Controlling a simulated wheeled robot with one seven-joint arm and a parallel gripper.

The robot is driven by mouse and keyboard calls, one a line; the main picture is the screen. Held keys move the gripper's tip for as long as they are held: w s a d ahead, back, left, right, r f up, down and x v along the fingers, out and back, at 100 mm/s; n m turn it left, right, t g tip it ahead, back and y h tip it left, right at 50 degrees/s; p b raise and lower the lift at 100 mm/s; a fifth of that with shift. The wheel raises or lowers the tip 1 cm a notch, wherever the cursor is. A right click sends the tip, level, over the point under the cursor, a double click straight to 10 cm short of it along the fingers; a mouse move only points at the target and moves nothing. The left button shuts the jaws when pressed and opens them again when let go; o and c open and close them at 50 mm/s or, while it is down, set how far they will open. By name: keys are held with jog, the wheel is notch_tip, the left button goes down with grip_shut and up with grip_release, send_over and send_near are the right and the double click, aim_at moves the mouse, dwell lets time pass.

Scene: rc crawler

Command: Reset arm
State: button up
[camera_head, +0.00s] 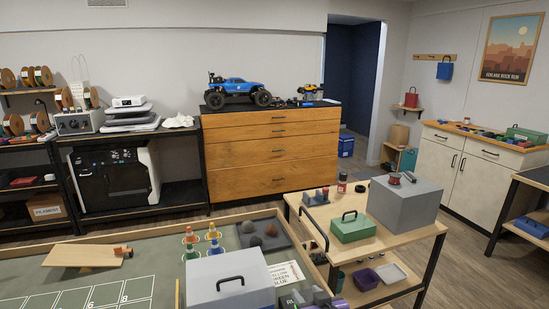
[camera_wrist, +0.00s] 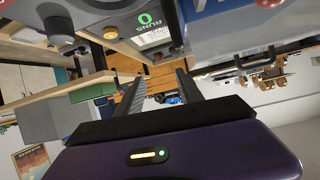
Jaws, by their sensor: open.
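My gripper (camera_wrist: 142,68) shows in the wrist view, where the room appears upside down. Its two dark fingers stand wide apart with nothing between them. The wooden drawer cabinet (camera_wrist: 131,99) and the blue crawler truck (camera_wrist: 172,100) show far off beyond the gap. In the head view the truck (camera_head: 238,91) sits on top of the drawer cabinet (camera_head: 270,155).
A green table (camera_head: 205,240) in front holds a grey lidded box (camera_head: 229,281), coloured cones (camera_head: 213,238) and a wooden ramp (camera_head: 86,255). A wooden cart (camera_head: 392,243) at right carries a green case (camera_head: 352,227) and a grey box (camera_head: 403,205). Floor is open beyond the cart.

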jog(key=s+d+t, duration=0.1)
jog(key=s, duration=0.5)
jog(key=s+d+m+t+h, duration=0.1)
jog(key=s, duration=0.5)
jog(key=s+d+r+m+t, duration=0.1)
jog(key=s+d+t, duration=0.1)
jog(key=s, duration=0.4)
jog(key=shift+s+d, duration=0.1)
jog(key=shift+s, duration=0.25)
jog(key=s+d+r, duration=0.1)
jog(key=s+d, duration=0.1)
jog(key=s, duration=0.9)
jog(key=s+d+r+g+h, duration=0.1)
jog(key=s+d+r, duration=0.1)
jog(key=s, duration=0.9)
jog(key=s+d+r+h, duration=0.1)
jog(key=s+d+r, duration=0.1)
jog(key=s, duration=0.9)
jog(key=shift+s+d+r+g, duration=0.15)
jog(key=shift+s+d+g, duration=0.25)
jog(key=shift+d, duration=0.2)
jog(key=shift+w, duration=0.1)
jog(key=shift+c, duration=0.2)
